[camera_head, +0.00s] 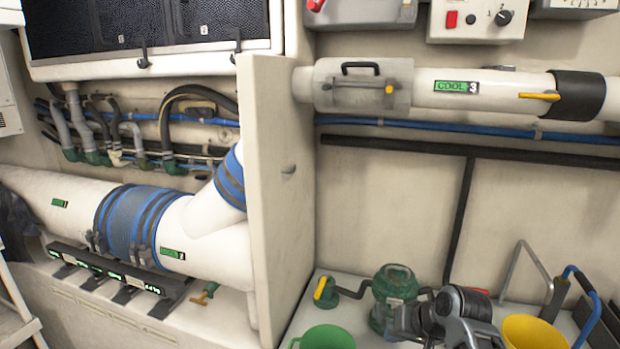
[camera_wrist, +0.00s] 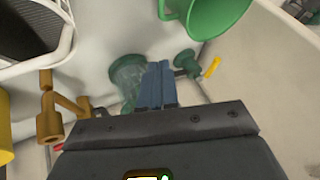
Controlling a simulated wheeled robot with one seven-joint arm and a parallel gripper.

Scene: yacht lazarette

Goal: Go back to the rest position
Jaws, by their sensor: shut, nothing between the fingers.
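My gripper (camera_wrist: 157,84) shows in the wrist view with its two blue-grey fingers shut together and nothing between them. It points toward a pale surface, with a clear green strainer-like vessel (camera_wrist: 127,78) just left of the fingers and a green cup (camera_wrist: 215,14) to the upper right. I cannot tell whether the fingers touch the vessel. In the head view, my dark grey arm is low at right of centre, in front of the pale shelf and beside the green vessel (camera_head: 393,290). The fingertips cannot be made out there.
A green cup (camera_head: 325,338) and a yellow container (camera_head: 534,332) flank my arm. A yellow-handled valve (camera_head: 327,290) sits left of the vessel; a blue-handled tool (camera_head: 590,290) stands right. A pale upright panel (camera_head: 275,200) divides off large pipes (camera_head: 60,200). A brass fitting (camera_wrist: 52,118) lies left in the wrist view.

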